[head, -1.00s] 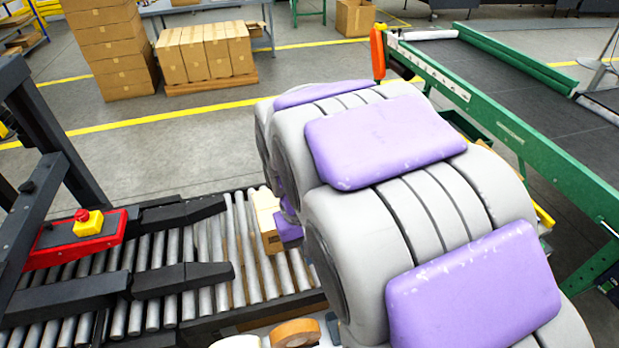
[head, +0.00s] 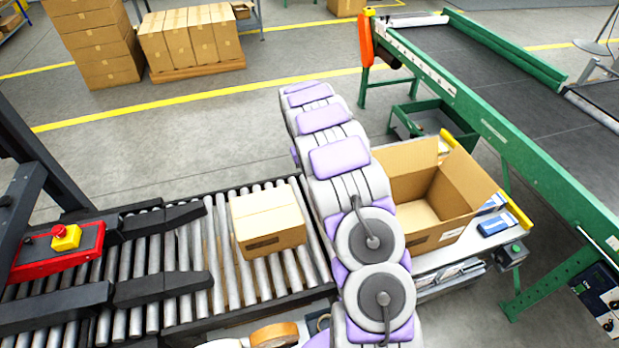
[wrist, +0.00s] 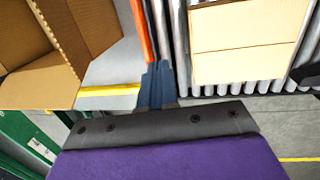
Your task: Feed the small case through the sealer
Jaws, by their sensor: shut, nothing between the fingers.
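The small case (head: 268,218) sits on the roller conveyor, its top flaps closed with a seam across them. It also shows in the wrist view (wrist: 248,45), at upper right. The sealer's red side (head: 62,248) with a yellow-and-red button and black guide arms (head: 165,290) stands at the left, apart from the case. My gripper (wrist: 157,85) is shut and empty, its blue fingers pointing down over the gap between the open carton and the rollers, to one side of the case. In the head view I cannot make it out behind my arm.
A large open carton (head: 455,205) stands on a bench to the right of the rollers. A tape roll (head: 273,336) lies at the near edge. A green-framed belt conveyor (head: 520,140) runs at the right. Floor behind the rollers is clear.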

